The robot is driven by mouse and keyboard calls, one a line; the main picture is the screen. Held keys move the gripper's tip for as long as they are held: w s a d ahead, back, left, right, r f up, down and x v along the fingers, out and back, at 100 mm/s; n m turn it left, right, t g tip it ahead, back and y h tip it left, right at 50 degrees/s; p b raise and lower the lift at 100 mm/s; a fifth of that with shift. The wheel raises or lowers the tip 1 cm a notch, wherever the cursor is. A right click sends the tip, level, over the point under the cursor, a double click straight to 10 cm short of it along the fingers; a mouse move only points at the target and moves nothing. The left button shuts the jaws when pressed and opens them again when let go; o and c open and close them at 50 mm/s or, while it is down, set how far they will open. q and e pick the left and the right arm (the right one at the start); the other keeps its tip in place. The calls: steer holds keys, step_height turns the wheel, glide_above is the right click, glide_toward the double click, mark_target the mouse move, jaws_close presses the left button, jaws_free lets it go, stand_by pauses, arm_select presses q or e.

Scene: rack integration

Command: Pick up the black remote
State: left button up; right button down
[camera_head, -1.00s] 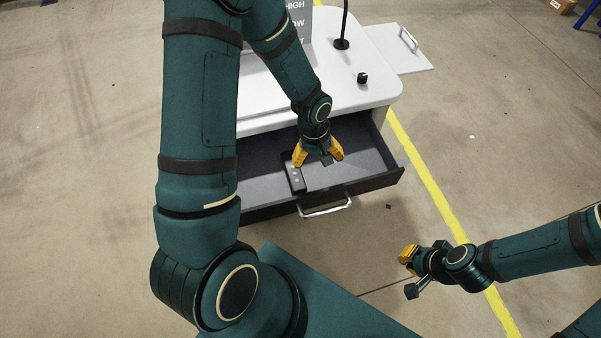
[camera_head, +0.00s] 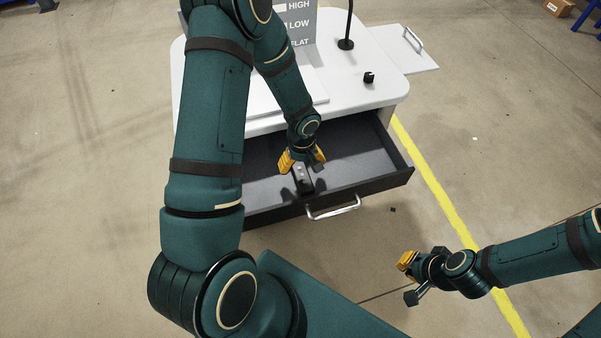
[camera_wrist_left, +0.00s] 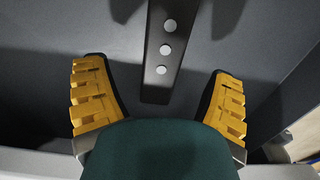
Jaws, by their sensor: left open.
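The black remote (camera_head: 304,182) lies in the open drawer (camera_head: 360,160), near its front wall. In the left wrist view the remote (camera_wrist_left: 162,70) is a long dark bar with several pale round buttons. It lies between the two yellow fingers, apart from both, and runs out of the top of the picture. My left gripper (camera_head: 303,160) is open over the drawer, above the far part of the remote; it also shows in the left wrist view (camera_wrist_left: 160,100). My right gripper (camera_head: 408,278) is at the lower right, away from the drawer, over the floor; its jaw gap is unclear.
The white cabinet (camera_head: 350,85) above the drawer carries a small black knob (camera_head: 369,77), a black stand (camera_head: 346,44) and a sign (camera_head: 298,25). The drawer's front has a silver handle (camera_head: 333,208). The drawer's right part is empty.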

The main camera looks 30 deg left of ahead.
mark_target(301, 171)
arm_select(q)
steer(key=f+b, duration=0.1)
steer(key=f, duration=0.3)
steer(key=shift+a+f, duration=0.1)
steer(key=shift+a, duration=0.1)
steer(key=shift+c, duration=0.3)
steer(key=c, duration=1.3)
steer(key=shift+o, duration=0.2)
